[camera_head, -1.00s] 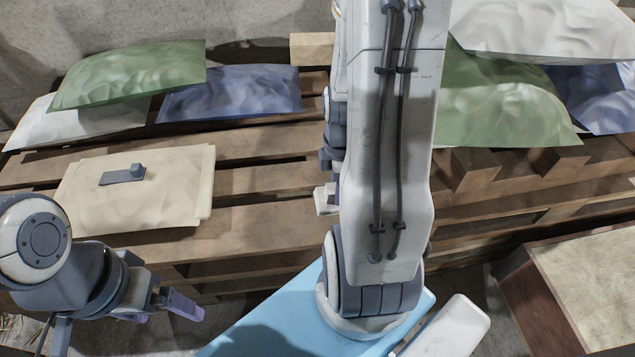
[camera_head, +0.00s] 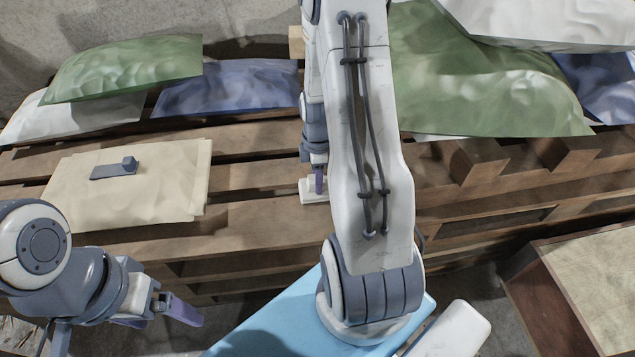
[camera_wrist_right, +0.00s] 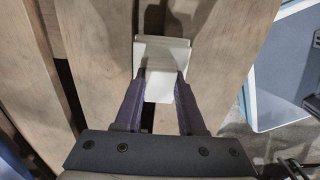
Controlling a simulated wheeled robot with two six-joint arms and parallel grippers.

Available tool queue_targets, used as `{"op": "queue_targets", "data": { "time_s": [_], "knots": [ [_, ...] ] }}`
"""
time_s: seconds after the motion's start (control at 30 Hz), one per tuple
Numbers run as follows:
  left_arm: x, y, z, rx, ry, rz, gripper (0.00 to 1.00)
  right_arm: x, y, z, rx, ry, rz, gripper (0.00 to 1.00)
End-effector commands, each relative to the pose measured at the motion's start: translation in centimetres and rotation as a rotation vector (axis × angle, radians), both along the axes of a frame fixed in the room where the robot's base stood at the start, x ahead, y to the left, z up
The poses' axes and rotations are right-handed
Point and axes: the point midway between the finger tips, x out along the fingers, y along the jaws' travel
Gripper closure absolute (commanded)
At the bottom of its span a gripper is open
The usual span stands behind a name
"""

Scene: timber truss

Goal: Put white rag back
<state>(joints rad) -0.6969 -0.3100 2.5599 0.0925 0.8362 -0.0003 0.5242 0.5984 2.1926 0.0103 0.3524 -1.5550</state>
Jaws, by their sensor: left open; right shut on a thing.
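The white rag (camera_head: 312,191) is a small, pale, folded piece on the slats of the wooden pallet (camera_head: 262,217), near its front edge. My right gripper (camera_head: 318,182) points down at it, partly hidden behind my right arm. In the right wrist view, the rag (camera_wrist_right: 160,52) lies between the two purple fingers of my right gripper (camera_wrist_right: 160,84), which are shut on it. The rag appears to be at or just above the slats; I cannot tell if it touches them. My left gripper (camera_head: 165,312) is open and empty in front of the pallet at the lower left.
A beige sack (camera_head: 130,200) with a grey tool (camera_head: 114,171) on it lies left on the pallet. Green (camera_head: 125,68), blue (camera_head: 228,88) and white sacks (camera_head: 75,118) lie behind. More sacks (camera_head: 480,85) are at the right. A wooden crate (camera_head: 545,297) stands front right.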

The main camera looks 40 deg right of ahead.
Motion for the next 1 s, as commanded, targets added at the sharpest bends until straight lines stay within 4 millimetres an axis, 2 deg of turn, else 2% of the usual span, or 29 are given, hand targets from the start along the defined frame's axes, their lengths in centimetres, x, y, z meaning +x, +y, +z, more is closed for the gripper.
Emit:
{"op": "queue_targets", "data": {
  "time_s": [0.37,0.4,0.47,0.83,1.0],
  "knots": [
    [0.0,0.0,-0.2,0.0,0.0,0.0,0.1,0.0,0.0,-0.5,-0.001,-0.002,0.0,1.0],
    [0.0,0.0,-0.2,0.0,0.0,0.0,0.1,0.0,0.0,-0.5,-0.001,-0.002,0.0,0.53],
    [0.0,0.0,-0.2,0.0,0.0,0.0,0.1,0.0,0.0,-0.5,-0.001,-0.002,0.0,0.31],
    [0.0,0.0,0.0,0.0,0.0,0.0,0.1,0.0,0.0,-0.1,-0.002,-0.003,0.0,0.31],
    [0.0,0.0,1.4,0.0,0.0,0.0,0.1,0.1,-0.1,2.6,-0.003,-0.005,0.0,0.31]
  ]
}}
